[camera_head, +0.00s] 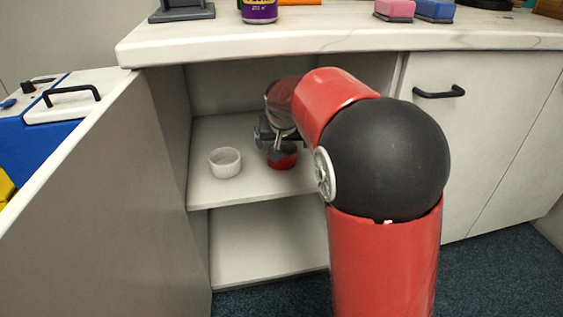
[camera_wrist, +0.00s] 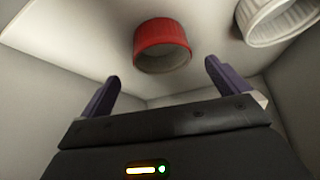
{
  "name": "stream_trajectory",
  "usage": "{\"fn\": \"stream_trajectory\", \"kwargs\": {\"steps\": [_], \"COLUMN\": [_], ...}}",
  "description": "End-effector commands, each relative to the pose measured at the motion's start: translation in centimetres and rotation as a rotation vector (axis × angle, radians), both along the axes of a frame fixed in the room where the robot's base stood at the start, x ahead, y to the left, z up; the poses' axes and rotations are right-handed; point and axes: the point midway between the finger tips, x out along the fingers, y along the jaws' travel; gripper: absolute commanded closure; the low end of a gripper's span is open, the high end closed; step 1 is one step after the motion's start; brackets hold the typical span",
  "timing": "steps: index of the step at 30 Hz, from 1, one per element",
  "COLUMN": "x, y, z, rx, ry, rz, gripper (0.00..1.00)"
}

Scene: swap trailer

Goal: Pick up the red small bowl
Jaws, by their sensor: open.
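The red small bowl (camera_head: 283,159) stands on the cabinet's upper shelf, partly hidden behind my gripper in the head view. My gripper (camera_head: 276,146) is inside the cabinet, just above and in front of the bowl. In the wrist view the red bowl (camera_wrist: 162,44) appears beyond the fingertips, roughly between them. My gripper also shows there (camera_wrist: 161,72), with its two dark purple fingers spread wide apart and nothing between them. The wrist view shows no finger touching the bowl.
A white ribbed bowl (camera_head: 225,163) stands left of the red one on the shelf (camera_head: 245,188); it also shows in the wrist view (camera_wrist: 272,20). Cabinet walls and the countertop (camera_head: 330,35) enclose the space. An open door (camera_head: 95,200) stands at left.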

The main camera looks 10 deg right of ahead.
Motion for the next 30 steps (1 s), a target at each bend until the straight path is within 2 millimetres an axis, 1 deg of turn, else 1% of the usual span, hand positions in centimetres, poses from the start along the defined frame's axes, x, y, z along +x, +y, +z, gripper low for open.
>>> {"fn": "stream_trajectory", "kwargs": {"steps": [1,8,12,15,19,25,30], "x": [0.4,1.7,2.9,3.6,3.9,3.9,3.9], "y": [-0.1,-0.2,-0.3,-0.4,-0.5,-0.5,-0.5], "z": [-0.7,-2.9,-4.9,-5.8,-6.2,-6.2,-6.2], "rx": [-0.001,-0.001,-0.002,-0.001,0.0,-0.001,-0.001], "ry": [0.002,0.003,0.004,0.003,0.0,0.001,0.001], "rz": [-0.001,-0.002,-0.001,-0.002,-0.001,-0.001,-0.001], "gripper": [0.0,0.0,0.0,0.0,0.0,0.0,0.22]}}
